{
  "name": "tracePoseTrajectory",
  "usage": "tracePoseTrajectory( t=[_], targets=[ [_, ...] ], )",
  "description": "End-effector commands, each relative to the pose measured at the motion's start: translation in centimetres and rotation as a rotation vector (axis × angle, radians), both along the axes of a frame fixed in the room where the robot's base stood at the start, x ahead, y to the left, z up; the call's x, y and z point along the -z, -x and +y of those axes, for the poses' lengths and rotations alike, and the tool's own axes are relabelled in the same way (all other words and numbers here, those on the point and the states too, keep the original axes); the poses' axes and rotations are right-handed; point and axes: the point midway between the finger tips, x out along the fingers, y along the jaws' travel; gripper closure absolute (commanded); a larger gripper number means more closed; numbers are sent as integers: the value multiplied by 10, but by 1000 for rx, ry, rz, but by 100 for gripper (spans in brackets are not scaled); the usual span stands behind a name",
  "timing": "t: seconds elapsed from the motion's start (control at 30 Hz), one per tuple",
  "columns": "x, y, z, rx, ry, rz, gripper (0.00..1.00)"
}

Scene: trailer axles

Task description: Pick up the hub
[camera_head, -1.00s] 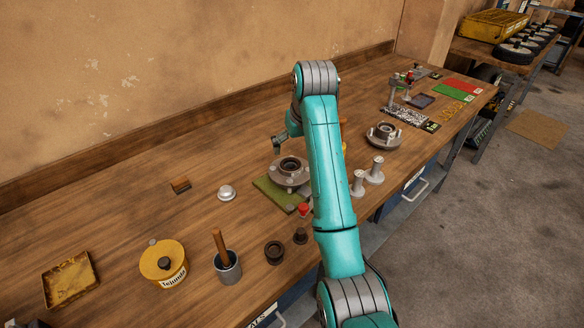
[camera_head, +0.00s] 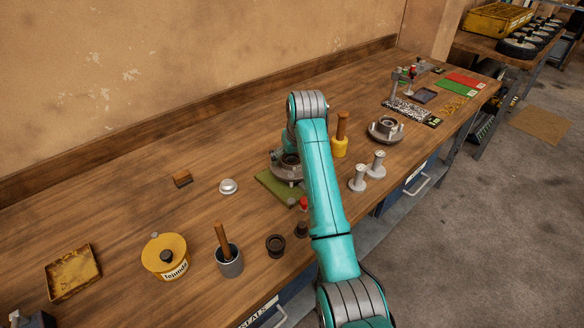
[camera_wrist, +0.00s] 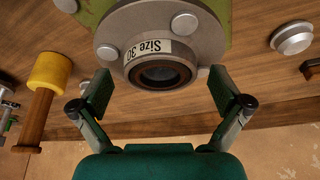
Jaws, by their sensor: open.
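A grey metal hub (camera_head: 284,172) sits on a green mat (camera_head: 277,188) and is partly hidden by my arm in the head view. In the wrist view the hub (camera_wrist: 165,45) shows a round flange with studs, a raised collar with a "Size 30" label and a dark bore. My gripper (camera_wrist: 163,90) is open, with one finger on each side of the collar. A gap shows between each finger and the collar. A second grey hub (camera_head: 385,129) stands farther right on the bench.
A yellow-headed mallet (camera_head: 340,145) stands close right of my arm. Two grey spindles (camera_head: 366,172) and a red-topped item (camera_head: 303,203) are nearby. A silver cap (camera_head: 228,186) lies left of the mat. The bench behind the mat is clear.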

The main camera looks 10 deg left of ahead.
Motion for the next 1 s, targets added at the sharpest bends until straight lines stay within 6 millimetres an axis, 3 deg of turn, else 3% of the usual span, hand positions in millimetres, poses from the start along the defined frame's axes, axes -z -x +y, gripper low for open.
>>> tracePoseTrajectory(
  t=[0.1, 0.47, 0.77, 1.0],
  targets=[
    [0, 0, 0, 0, 0, 0, 3],
    [0, 0, 0, 0, 0, 0, 92],
    [-4, 0, 0, 0, -1, -3, 97],
    [-31, -1, 0, 0, -2, -6, 99]
  ],
)
